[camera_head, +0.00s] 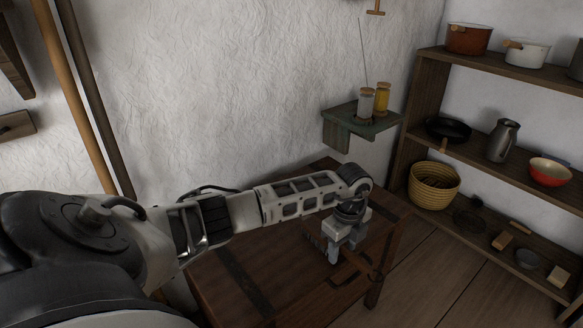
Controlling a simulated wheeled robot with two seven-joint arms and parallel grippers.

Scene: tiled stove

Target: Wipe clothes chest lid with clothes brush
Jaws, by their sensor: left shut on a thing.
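The clothes chest (290,285) is dark brown wood with darker bands and stands against the white wall, below my left arm. Its lid is closed and flat. My left gripper (334,258) points down at the right part of the lid. It is shut on a brown wooden clothes brush (317,234), which is mostly hidden by the fingers and low at the lid. I cannot tell whether its bristles touch the wood. My right gripper is out of view.
A small green wall shelf (342,125) with two jars hangs above the chest. At right, a wooden shelf unit (463,150) holds pots, a jug, a red bowl (549,172) and a wicker basket (434,187). The left part of the lid is bare.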

